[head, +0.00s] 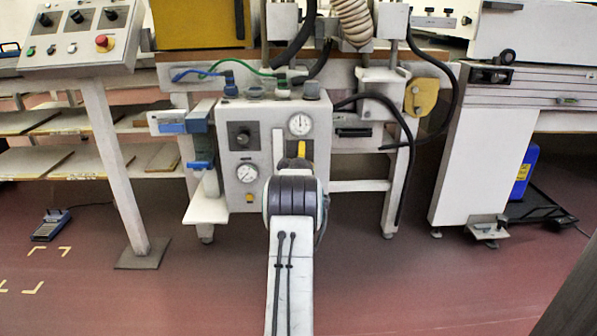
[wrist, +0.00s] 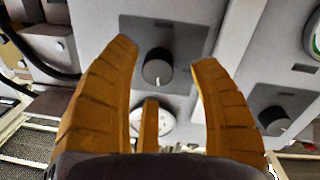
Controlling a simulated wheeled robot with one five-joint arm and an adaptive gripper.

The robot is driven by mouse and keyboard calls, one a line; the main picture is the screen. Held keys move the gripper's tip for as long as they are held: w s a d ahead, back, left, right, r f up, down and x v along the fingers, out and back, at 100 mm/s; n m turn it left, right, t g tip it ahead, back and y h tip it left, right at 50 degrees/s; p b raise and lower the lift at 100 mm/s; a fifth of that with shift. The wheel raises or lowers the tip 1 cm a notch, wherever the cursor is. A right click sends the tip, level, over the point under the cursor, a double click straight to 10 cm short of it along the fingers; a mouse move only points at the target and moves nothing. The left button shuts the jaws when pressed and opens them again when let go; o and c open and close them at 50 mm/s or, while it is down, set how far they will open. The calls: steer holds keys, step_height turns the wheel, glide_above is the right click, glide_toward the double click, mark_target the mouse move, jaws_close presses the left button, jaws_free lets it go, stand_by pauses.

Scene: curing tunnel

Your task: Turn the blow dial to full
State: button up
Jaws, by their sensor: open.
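A grey box (head: 270,104) under the machine carries a round dark dial (head: 242,137) on a dark plate at its upper left. The labels are too small to read, so I cannot tell which is the blow dial. My gripper (wrist: 168,55), with orange fingers, is open and empty. In the head view my gripper (head: 301,150) is in front of the box.
Two gauges sit on the box, one at upper right (head: 300,124) and one at lower left (head: 247,173). Hoses and cables hang above and right. A control console (head: 80,50) stands left, and a blue pedal (head: 51,225) lies on the floor.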

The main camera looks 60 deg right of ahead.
steer(key=v, duration=1)
steer(key=shift+a, duration=0.15)
steer(key=shift+r, duration=0.1)
steer(key=shift+w+d+f+n, duration=0.1)
steer(key=shift+w+d+n, duration=0.65)
steer(key=shift+d, duration=0.9)
steer(key=shift+w+d+f+n, duration=0.1)
steer(key=shift+w+d+n, duration=0.5)
steer(key=shift+w+d, duration=0.75)
steer(key=shift+w+d+f+n, duration=0.1)
steer(key=shift+w+d+n, duration=0.5)
steer(key=shift+d, duration=1.35)
